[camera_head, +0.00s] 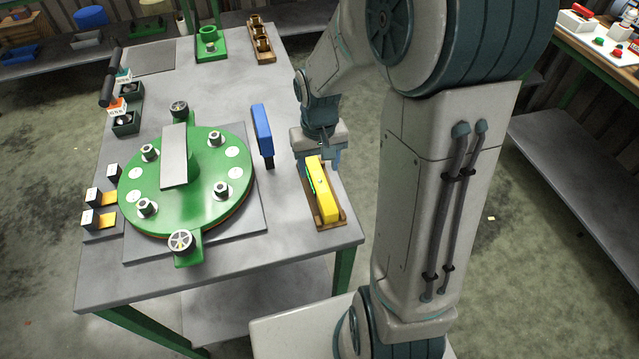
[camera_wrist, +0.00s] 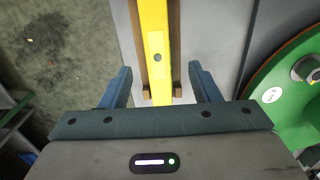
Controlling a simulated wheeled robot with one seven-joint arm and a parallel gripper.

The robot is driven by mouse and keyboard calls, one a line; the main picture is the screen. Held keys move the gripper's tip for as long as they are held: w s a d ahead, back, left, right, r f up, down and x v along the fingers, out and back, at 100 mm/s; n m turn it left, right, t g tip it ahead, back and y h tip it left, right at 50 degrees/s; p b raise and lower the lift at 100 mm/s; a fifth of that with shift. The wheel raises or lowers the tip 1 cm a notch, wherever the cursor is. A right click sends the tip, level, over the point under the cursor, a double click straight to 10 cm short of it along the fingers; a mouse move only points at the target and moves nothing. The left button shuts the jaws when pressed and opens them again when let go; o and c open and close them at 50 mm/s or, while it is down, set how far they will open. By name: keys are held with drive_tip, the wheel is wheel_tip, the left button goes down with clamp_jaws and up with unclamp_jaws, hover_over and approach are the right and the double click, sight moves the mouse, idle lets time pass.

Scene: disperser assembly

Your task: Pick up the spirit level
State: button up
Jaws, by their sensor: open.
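The spirit level (camera_head: 321,190) is a yellow bar with a green strip on its side. It rests in a brown wooden holder (camera_head: 331,221) near the right edge of the grey table. In the wrist view the yellow level (camera_wrist: 156,50) runs away from me between the walls of the holder (camera_wrist: 174,50). My gripper (camera_head: 325,158) is close to the far end of the level in the head view. In the wrist view my gripper (camera_wrist: 160,88) is open, with one finger on each side of the level, apart from it. Height above the level is hard to tell.
A green round disperser plate (camera_head: 200,205) with bolts sits further left. Small holders (camera_head: 126,122) line the left edge. Green and wooden fixtures (camera_head: 211,44) stand at the back.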

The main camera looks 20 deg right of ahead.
sight(320, 182)
drive_tip(key=shift+w+d+f+p, duration=0.1)
drive_tip(key=shift+f+p, duration=0.1)
drive_tip(key=shift+f, duration=1.7)
drive_tip(key=shift+d+f+p, duration=0.1)
drive_tip(key=shift+f+p, duration=0.05)
drive_tip(key=shift+f, duration=1.7)
drive_tip(key=shift+c, duration=0.3)
clamp_jaws()
drive_tip(key=shift+r, duration=0.1)
